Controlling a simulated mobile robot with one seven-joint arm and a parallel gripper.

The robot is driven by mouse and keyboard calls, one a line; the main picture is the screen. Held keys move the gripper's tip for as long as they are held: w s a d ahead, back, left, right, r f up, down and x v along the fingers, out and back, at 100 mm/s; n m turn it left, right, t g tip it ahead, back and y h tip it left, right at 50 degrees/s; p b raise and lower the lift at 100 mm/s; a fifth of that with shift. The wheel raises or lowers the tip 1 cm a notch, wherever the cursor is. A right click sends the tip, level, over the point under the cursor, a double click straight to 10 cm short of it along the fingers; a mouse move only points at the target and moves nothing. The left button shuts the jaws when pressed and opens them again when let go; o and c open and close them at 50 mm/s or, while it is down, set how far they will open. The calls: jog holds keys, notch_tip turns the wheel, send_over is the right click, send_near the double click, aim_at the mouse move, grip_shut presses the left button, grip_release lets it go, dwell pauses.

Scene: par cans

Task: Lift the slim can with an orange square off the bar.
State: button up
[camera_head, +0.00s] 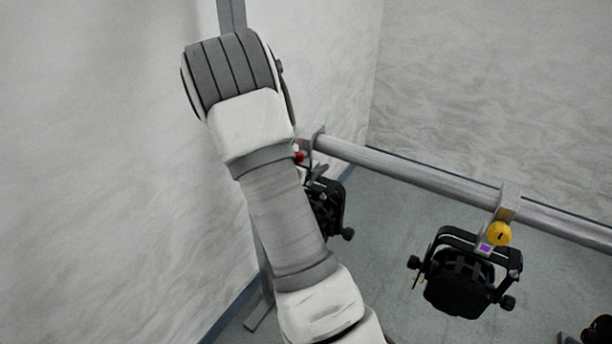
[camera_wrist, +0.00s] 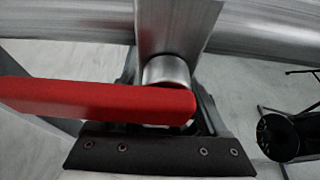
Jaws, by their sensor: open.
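In the head view, one black can (camera_head: 330,208) hangs from the bar (camera_head: 400,168), largely hidden behind my arm. Its clamp has a red handle (camera_head: 299,157); any coloured square on it is hidden. A second black can (camera_head: 462,275) hangs farther right, with a yellow knob (camera_head: 499,234) and a purple square (camera_head: 484,249). I see no orange square in either view. In the wrist view, the red handle (camera_wrist: 100,98) crosses in front of the metal clamp (camera_wrist: 172,25), close to the camera.
A dark plate with screws (camera_wrist: 160,157) lies below the handle; I cannot tell what it belongs to. Another dark fixture (camera_head: 598,332) shows at the lower right corner. A pale wall (camera_head: 110,170) stands close on the left. Open floor (camera_head: 385,235) shows between the hanging cans.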

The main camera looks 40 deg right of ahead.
grip_shut()
dwell(1.2)
jog(key=shift+d+r, duration=0.1)
jog(key=shift+r, duration=0.1)
